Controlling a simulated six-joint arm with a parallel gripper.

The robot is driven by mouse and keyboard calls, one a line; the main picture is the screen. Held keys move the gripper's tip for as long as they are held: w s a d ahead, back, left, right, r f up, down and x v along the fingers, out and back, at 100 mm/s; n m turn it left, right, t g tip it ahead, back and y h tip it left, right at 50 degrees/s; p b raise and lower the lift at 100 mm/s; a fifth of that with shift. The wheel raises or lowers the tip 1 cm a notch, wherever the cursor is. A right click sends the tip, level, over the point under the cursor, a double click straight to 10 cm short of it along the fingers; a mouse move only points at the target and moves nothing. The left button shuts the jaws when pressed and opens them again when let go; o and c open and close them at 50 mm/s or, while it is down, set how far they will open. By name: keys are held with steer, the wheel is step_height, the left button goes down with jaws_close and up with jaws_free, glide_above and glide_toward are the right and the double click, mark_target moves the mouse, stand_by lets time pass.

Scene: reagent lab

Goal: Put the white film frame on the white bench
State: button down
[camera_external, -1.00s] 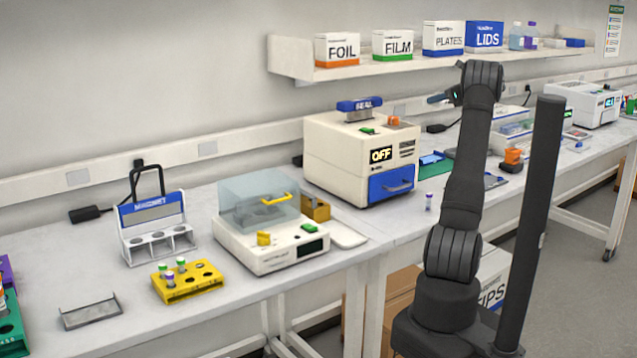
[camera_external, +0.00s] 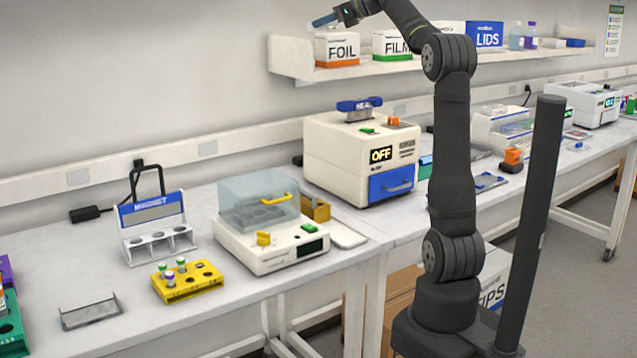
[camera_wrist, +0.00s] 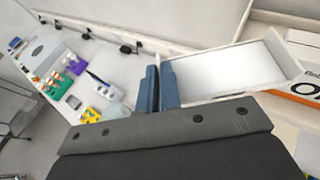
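I cannot pick out the white film frame with certainty. The white bench (camera_external: 230,325) runs along the wall and shows at left in the wrist view (camera_wrist: 92,68). My gripper (camera_external: 313,24) is raised near the upper left of the FOIL box (camera_external: 337,48), its blue fingers pointing left. In the wrist view the two fingers (camera_wrist: 159,90) lie close together, with nothing clearly held between them. A white surface with raised edges (camera_wrist: 228,75) lies just right of the fingers; it looks like the left end of the shelf, but the fingers hide part of it.
The wall shelf (camera_external: 289,62) carries FOIL, FILM (camera_external: 391,44) and LIDS (camera_external: 488,34) boxes. Below stand the sealer (camera_external: 345,150), a clear-lidded device (camera_external: 270,240), the magnet rack (camera_external: 152,225) and a yellow tube rack (camera_external: 187,285). A grey open tray (camera_external: 90,312) lies on clear bench left.

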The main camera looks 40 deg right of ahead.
steer(key=w+a+f+n+g+y, duration=0.1)
steer(key=w+a+f, duration=0.35)
steer(key=a, duration=0.55)
steer(key=w+a+f+n+g+y, duration=0.1)
steer(key=w+a+f, duration=0.4)
steer(key=a, duration=0.5)
steer(key=w+a+f+n+g+y, duration=0.1)
steer(key=a+f, duration=0.3)
steer(key=a, duration=0.6)
steer(key=w+a+f+n+g, duration=0.1)
steer(key=a+f, duration=0.3)
steer(key=a, duration=0.7)
steer(key=n+g+y, duration=0.1)
steer(key=n+g, duration=0.1)
glide_above(86, 286)
step_height(86, 286, down, 26)
step_height(86, 286, down, 10)
steer(key=shift+w+f, duration=0.1)
